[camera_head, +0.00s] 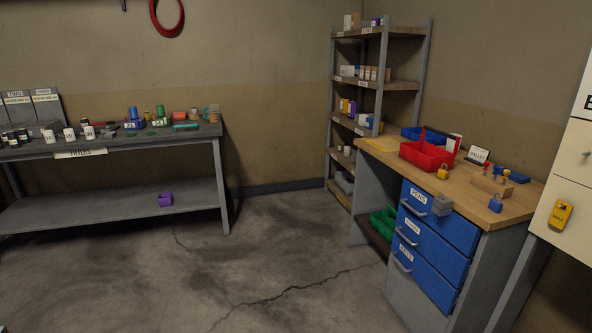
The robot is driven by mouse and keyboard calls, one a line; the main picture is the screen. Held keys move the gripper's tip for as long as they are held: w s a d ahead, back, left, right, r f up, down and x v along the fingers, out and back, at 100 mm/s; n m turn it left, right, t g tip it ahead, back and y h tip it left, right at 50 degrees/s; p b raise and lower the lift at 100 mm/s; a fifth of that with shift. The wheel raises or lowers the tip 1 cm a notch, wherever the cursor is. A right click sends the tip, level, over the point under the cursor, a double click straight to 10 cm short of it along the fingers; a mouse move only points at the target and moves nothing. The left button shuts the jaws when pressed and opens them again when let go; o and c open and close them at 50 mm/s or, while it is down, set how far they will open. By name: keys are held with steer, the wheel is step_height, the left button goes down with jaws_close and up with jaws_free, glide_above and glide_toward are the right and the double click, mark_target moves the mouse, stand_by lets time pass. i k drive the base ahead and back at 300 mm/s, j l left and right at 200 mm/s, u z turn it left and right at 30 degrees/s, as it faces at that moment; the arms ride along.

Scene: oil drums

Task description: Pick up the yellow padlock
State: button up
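The yellow padlock (443,172) looks small from here and stands on the wooden top of the desk (465,188) at the right. It is just in front of the red tote (426,155), near the desk's left front edge. A blue padlock-like item (495,204) sits further right, by the front right corner of the desk. My gripper is not in view.
A cabinet (570,170) with a yellow device (560,214) stands right. A shelf rack (380,60) stands behind, a grey workbench (110,145) left. The cracked middle floor is clear.

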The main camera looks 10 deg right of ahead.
mark_target(443, 174)
steer(key=i+z, duration=0.1)
steer(key=i, duration=0.5)
steer(key=i+j, duration=0.15)
steer(key=i, duration=0.45)
steer(key=i+z, duration=0.15)
steer(key=i, duration=0.5)
